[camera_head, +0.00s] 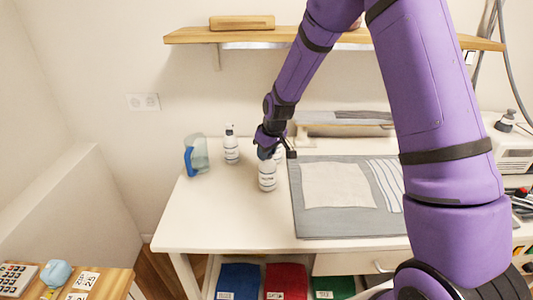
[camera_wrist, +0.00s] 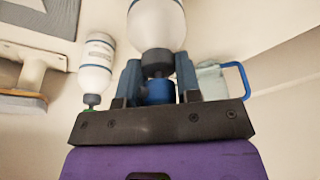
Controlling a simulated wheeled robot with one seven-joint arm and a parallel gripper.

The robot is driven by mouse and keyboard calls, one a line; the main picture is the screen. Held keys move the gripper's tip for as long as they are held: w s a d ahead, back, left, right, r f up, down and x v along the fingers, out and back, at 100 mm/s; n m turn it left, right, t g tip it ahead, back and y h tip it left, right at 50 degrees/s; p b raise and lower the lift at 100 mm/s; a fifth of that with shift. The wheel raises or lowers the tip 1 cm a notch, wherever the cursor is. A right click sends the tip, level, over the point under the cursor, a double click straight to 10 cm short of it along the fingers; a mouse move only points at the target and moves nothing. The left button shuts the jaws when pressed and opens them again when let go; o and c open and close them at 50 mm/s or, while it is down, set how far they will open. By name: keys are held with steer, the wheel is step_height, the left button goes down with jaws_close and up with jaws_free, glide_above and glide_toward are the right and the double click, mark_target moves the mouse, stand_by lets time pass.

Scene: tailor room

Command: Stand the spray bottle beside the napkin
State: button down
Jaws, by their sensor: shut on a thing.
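My gripper (camera_head: 271,152) is shut on the top of the spray bottle (camera_head: 268,176), a white labelled bottle held upright. In the wrist view my gripper (camera_wrist: 158,76) has a finger on each side of the blue head, and the white body of the spray bottle (camera_wrist: 156,25) extends beyond the dark collar. I cannot tell whether its base touches the table. The napkin (camera_head: 338,185), a flat beige cloth, lies on a grey mat to the right of the bottle, with a gap between them.
A similar white bottle (camera_head: 231,148) and a blue-handled clear jug (camera_head: 199,155) stand left on the white table (camera_head: 225,220). The wrist view shows another white bottle (camera_wrist: 96,68). The grey mat (camera_head: 312,222) covers the table's right. A wooden shelf (camera_head: 240,35) hangs above.

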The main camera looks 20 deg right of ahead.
mark_target(274, 171)
steer(key=shift+f, duration=0.4)
steer(key=c, duration=0.8)
jaws_free()
steer(key=v, duration=1.2)
steer(key=shift+s, duration=0.15)
steer(key=s+d+r+m+t+h, duration=0.1)
steer(key=s+d+r+m, duration=0.1)
steer(key=s+r, duration=0.85)
steer(key=s+d+r+m+t, duration=0.15)
steer(key=s+r, duration=0.55)
steer(key=s, duration=0.7)
steer(key=s+d+m, duration=0.2)
steer(key=s, duration=0.8)
steer(key=shift+r, duration=0.4)
